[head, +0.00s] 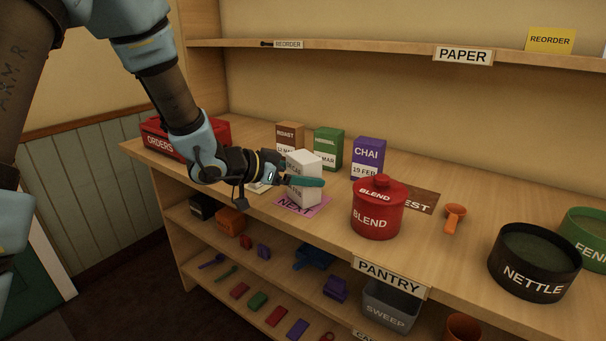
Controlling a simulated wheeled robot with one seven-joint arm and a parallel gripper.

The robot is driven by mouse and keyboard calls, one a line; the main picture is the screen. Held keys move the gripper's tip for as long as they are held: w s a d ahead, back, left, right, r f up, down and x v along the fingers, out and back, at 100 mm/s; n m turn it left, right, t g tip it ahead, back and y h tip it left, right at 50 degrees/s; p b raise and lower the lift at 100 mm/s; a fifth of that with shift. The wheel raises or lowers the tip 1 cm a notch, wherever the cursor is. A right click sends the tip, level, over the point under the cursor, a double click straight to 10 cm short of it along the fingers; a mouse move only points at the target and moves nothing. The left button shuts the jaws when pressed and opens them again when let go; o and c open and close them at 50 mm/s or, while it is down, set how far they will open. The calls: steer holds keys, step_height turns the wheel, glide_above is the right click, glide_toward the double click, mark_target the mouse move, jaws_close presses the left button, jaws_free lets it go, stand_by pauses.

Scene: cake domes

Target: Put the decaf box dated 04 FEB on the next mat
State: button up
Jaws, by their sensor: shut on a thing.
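A white box (303,164) stands upright at the pink mat marked NEXT (290,204), near the front of the counter. My gripper (305,181) is shut on this box, with a teal finger across its front. The finger hides much of the box's print, so I cannot read its name or date. I cannot tell whether the box's base touches the mat or is slightly above it.
Brown roast (289,134), green herbal (328,147) and purple chai (368,157) boxes stand behind. A red BLEND canister (376,215) stands close on the right, by a brown mat (422,200). A red ORDERS box (157,139) is at left.

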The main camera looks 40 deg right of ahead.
steer(key=shift+f, duration=0.1)
steer(key=o, duration=1.2)
steer(key=shift+o, duration=0.2)
steer(key=shift+r, duration=0.2)
steer(key=b+v, duration=0.1)
steer(key=v, duration=1.1)
steer(key=shift+w+f, duration=0.1)
